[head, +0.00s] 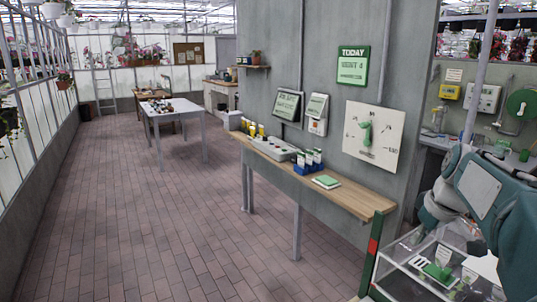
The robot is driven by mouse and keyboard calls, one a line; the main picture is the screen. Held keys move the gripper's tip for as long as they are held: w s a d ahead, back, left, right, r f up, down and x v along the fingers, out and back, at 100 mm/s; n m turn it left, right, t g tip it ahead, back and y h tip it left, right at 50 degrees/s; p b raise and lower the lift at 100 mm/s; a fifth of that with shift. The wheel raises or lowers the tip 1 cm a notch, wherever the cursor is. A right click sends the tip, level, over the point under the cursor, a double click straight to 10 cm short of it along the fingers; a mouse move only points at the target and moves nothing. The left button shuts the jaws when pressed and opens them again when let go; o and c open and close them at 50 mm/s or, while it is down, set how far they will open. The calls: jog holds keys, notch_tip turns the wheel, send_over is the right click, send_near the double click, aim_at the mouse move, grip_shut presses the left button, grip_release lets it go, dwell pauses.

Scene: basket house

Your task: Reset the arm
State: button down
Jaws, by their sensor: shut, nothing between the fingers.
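My arm (492,190), with teal and white-grey links, fills the right edge of the head view. It is bent, and part of it runs out of the picture. I cannot make out any fingers, so my gripper is not seen here. No held object shows.
A narrow wooden wall bench (345,193) with grey legs, holding bottles and a green pad, runs along the grey wall. A clear case (400,268) stands low at the right, below my arm. A white table (188,112) stands farther back. The brick floor (160,225) at left is open.

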jog(key=s+a+f+m+t, duration=0.1)
jog(key=s+a+f+m, duration=0.1)
jog(key=s+a, duration=0.6)
jog(key=s+a+f+m+t+h, duration=0.1)
jog(key=s+a+f, duration=0.4)
jog(key=s, duration=0.8)
jog(key=a+m, duration=0.1)
jog(key=a, duration=0.2)
jog(key=shift+s+a, duration=0.15)
jog(key=shift+a, duration=0.1)
